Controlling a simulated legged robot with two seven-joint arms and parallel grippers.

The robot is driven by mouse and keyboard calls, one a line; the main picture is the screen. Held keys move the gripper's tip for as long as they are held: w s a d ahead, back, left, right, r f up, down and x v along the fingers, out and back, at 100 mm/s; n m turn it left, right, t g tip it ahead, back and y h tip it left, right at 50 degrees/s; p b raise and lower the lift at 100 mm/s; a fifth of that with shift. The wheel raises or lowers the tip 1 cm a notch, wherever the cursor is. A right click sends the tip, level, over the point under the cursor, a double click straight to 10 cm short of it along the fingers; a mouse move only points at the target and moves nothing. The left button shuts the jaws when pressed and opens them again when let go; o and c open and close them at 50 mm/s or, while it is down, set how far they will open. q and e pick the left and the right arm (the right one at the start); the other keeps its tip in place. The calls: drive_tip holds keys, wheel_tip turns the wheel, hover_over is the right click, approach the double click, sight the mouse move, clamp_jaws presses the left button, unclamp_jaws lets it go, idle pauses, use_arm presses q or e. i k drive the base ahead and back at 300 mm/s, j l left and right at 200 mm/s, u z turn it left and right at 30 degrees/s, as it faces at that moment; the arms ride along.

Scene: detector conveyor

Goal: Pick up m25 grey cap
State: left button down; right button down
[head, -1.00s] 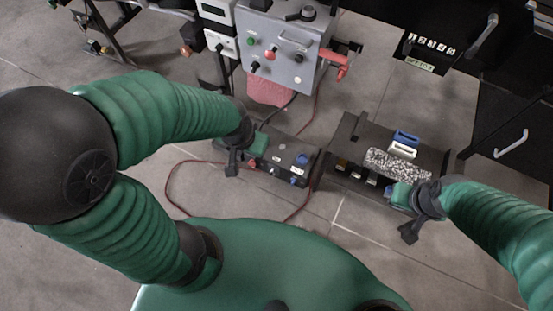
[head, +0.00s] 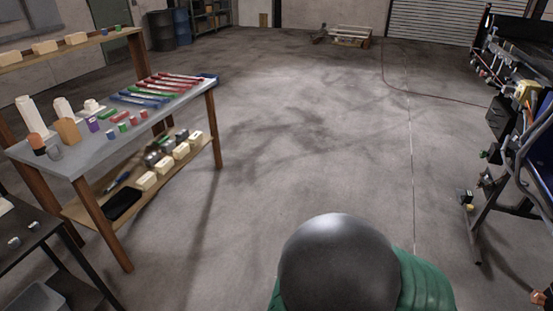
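Neither gripper shows in the head view. I cannot make out for sure which item is the m25 grey cap. A small grey piece (head: 54,152) sits at the near left edge of the workbench top (head: 75,158), beside an orange-brown piece (head: 37,144). Two small pale grey pieces, one left (head: 14,242) and one right (head: 36,226), lie on a dark table at the lower left. All are too small to read a size.
The workbench also holds white bottles (head: 31,116), coloured small caps (head: 122,127) and red, green and blue rods (head: 165,87). Its lower shelf carries cream blocks (head: 165,163). The machine frame (head: 485,205) stands at right. The floor (head: 310,150) between is clear.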

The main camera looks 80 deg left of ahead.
sight(35, 227)
drive_tip(key=u, duration=2.95)
drive_tip(key=i+j+u, duration=0.15)
drive_tip(key=j+u, duration=0.25)
drive_tip(key=i+j+u, duration=0.25)
drive_tip(key=u, duration=0.2)
drive_tip(key=i+j+u, duration=0.2)
drive_tip(key=u, duration=0.2)
drive_tip(key=i+j+u, duration=0.1)
drive_tip(key=i+u, duration=0.2)
drive_tip(key=u, duration=0.15)
